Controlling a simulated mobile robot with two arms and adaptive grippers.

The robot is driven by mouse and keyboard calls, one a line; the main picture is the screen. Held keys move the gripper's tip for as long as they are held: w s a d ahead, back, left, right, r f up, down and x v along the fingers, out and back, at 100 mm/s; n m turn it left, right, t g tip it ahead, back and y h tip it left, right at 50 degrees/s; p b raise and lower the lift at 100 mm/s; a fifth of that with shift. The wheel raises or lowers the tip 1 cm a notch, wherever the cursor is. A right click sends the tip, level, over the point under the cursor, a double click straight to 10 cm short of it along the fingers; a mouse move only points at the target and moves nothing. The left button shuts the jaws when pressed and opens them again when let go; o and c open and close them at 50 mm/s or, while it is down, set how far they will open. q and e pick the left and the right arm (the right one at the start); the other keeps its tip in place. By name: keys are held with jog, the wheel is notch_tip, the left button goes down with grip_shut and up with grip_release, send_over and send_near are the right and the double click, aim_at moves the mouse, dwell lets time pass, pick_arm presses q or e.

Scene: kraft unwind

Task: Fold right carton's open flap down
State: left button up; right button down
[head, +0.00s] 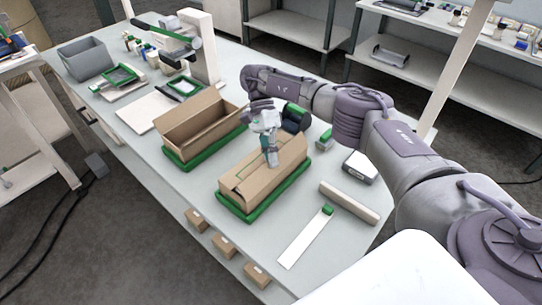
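The right carton (245,190) is a long brown box in a green-rimmed tray (237,211) on the table. Its top looks mostly covered by brown board, with a seam or flap edge near its left end. My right gripper (272,162) points down at the middle of the carton's top, its fingertips at or just above the board; contact cannot be told. Its fingers look close together with nothing between them. The gripper and wrist hide part of the carton's far side. My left gripper is not in view.
An open brown carton (190,138) stands in another green tray to the left. Small boxes (223,246) sit below the table's front edge.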

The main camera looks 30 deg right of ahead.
jog(key=c, duration=1.4)
grip_release()
jog(key=shift+o, duration=0.2)
notch_tip(320, 180, up, 10)
